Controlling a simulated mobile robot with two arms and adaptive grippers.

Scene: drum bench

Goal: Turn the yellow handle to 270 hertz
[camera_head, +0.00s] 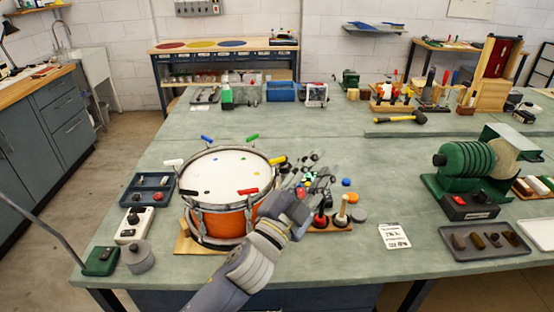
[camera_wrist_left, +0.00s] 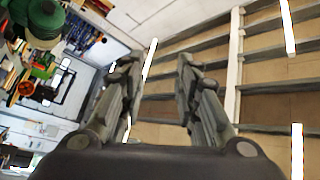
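The yellow handle (camera_head: 277,160) sticks out from the right rim of the drum (camera_head: 228,225), which has a white head and an orange shell. My left arm rises from the bottom of the head view, in front of the drum's right side. My left gripper (camera_head: 318,182) is to the right of the drum and apart from the yellow handle. In the left wrist view my left gripper (camera_wrist_left: 156,64) has its two fingers spread with nothing between them. The yellow handle is not in that view. No frequency readout is legible. My right gripper is not in view.
Other handles around the rim are blue (camera_head: 207,138), green (camera_head: 252,137), red (camera_head: 248,192), black (camera_head: 188,192) and white (camera_head: 173,162). Clutter, including a red-tipped peg (camera_head: 320,218), stands right of the drum. A printed card (camera_head: 394,236) lies on the bench; a green machine (camera_head: 465,175) stands farther right.

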